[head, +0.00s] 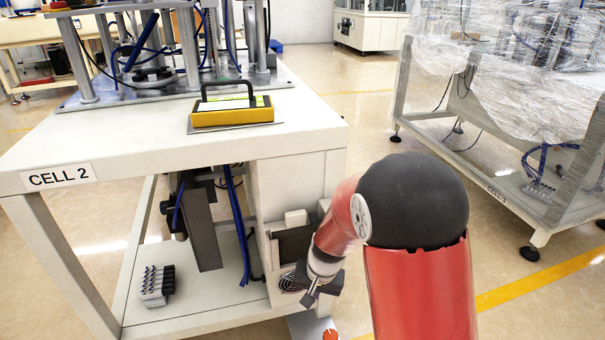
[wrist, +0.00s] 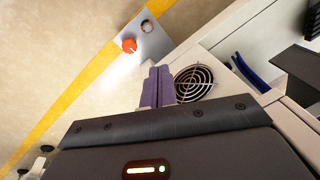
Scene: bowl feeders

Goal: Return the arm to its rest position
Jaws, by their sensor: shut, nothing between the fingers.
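My red arm bends at a large dark joint at the right front of the head view. My gripper (head: 312,297) hangs low at the front right corner of the CELL 2 table (head: 200,150). In the wrist view my gripper (wrist: 157,78) shows its two purple-grey fingers side by side, shut with nothing between them. Past the fingertips are a panel (wrist: 150,45) with an orange knob and, to the right, a round fan grille (wrist: 194,82). I cannot tell whether the fingers touch the cabinet.
A yellow box (head: 232,112) with a black handle sits on the table top. Machine posts stand behind it. A plastic-wrapped frame (head: 510,90) stands at the right. A yellow line (head: 535,282) crosses the floor. Open floor lies between table and frame.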

